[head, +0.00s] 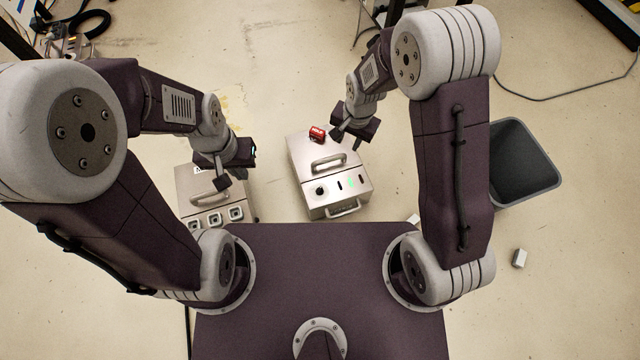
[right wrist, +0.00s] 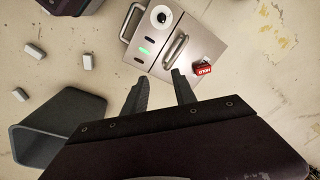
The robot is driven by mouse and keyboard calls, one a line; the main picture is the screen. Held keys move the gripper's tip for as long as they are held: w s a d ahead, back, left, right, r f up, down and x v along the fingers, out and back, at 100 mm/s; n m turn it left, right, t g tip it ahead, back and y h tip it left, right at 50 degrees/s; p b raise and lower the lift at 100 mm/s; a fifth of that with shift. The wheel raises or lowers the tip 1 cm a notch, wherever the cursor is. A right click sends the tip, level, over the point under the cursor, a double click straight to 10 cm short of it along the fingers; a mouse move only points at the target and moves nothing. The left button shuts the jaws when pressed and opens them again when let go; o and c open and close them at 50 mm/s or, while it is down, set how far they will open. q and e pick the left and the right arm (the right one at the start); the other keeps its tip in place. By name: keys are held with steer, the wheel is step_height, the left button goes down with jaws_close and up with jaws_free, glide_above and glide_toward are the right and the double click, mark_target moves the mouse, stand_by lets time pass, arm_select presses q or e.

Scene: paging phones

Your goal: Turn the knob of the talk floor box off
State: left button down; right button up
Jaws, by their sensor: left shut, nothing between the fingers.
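A metal box (head: 310,165) with a top handle stands on the floor at the centre. Its front panel has a round dark knob (head: 320,191), dark slots and a lit green light (head: 350,182). In the right wrist view the knob (right wrist: 161,16) shows with a pale ring; its setting is too small to tell. A red block marked HOLD (head: 317,134) is at the box's far edge. My right gripper (head: 347,139) is open and empty near the box's far right corner, apart from the knob. My left gripper (head: 230,180) is shut and empty over a second metal box.
The second metal box (head: 187,180) stands at the left with several square sockets and a partly hidden label. A dark bin (head: 545,185) stands at the right. Small pale blocks (head: 519,258) lie on the floor, and a cable runs at the upper right.

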steer(key=a+f+b, duration=0.1)
steer(key=a+f, duration=0.4)
steer(key=f, duration=0.4)
steer(key=g+b, duration=0.1)
steer(key=g, duration=0.1)
glide_above(320, 189)
step_height(320, 189, down, 7)
step_height(320, 189, down, 10)
steer(key=b, duration=0.7)
steer(key=shift+r, duration=0.4)
jaws_close()
